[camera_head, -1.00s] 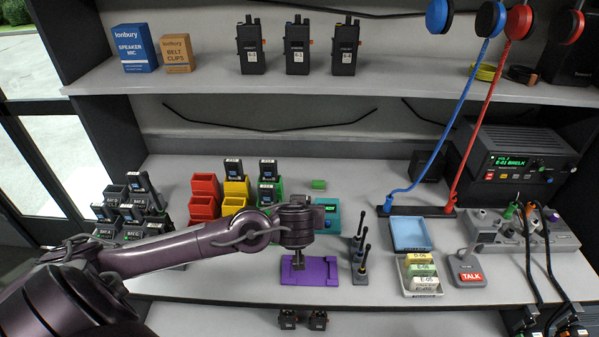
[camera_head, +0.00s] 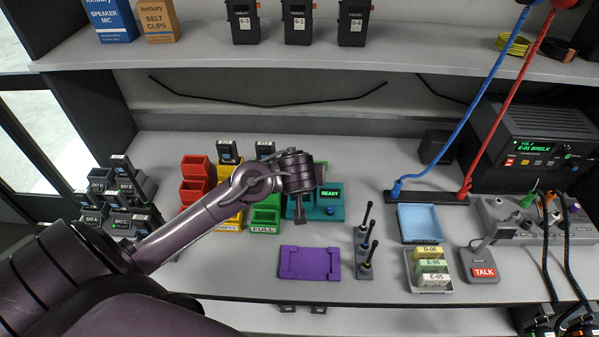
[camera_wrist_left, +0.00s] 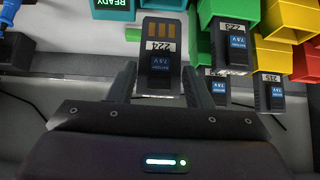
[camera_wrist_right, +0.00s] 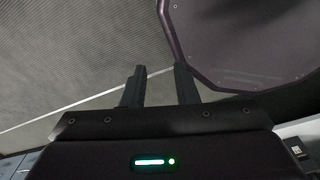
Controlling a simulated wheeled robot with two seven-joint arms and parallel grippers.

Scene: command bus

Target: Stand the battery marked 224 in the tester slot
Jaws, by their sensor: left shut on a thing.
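The battery marked 224 (camera_wrist_left: 162,62) is a dark block with gold contact strips, seen between the fingers in the left wrist view. My left gripper (camera_head: 300,213) is shut on it; in the head view the battery is too small and dark to tell from the fingers. The gripper is at the front left part of the teal tester (camera_head: 330,213), whose green display reads READY. The tester's READY edge also shows at the top of the left wrist view (camera_wrist_left: 127,4). The arm hides the tester slot. My right gripper (camera_wrist_right: 157,88) is open and empty, away from the bench.
Red (camera_head: 194,190), yellow (camera_head: 228,222) and green (camera_head: 265,215) bins stand left of the tester, some with batteries. A purple mat (camera_head: 309,263) lies bare in front. Small antennas (camera_head: 365,245) stand to the right. A dark charger rack (camera_head: 120,222) stands at far left.

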